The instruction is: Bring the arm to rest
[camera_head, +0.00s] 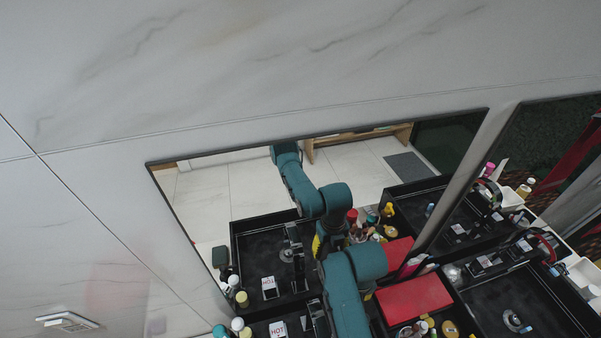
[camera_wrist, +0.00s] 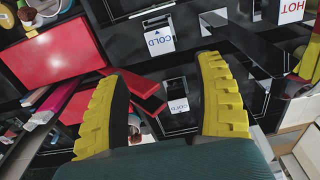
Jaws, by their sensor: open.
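My arm (camera_head: 345,290) is a teal jointed arm that rises from the bottom of the head view, in front of the mirror. My gripper (camera_wrist: 160,95) shows in the wrist view with its two yellow ridged fingers spread wide apart. Nothing is between the fingers. In the head view the gripper's fingers are mostly hidden behind the arm links. The counter with its black sinks lies beyond the fingers in the wrist view.
A framed mirror (camera_head: 240,190) hangs on the marble wall (camera_head: 250,60) and reflects my arm. A red box (camera_head: 415,300) lies between the sinks, with bottles and jars near it. The right black sink (camera_head: 520,305) looks empty. White COLD (camera_wrist: 160,40) and HOT (camera_wrist: 291,11) labels show in the wrist view.

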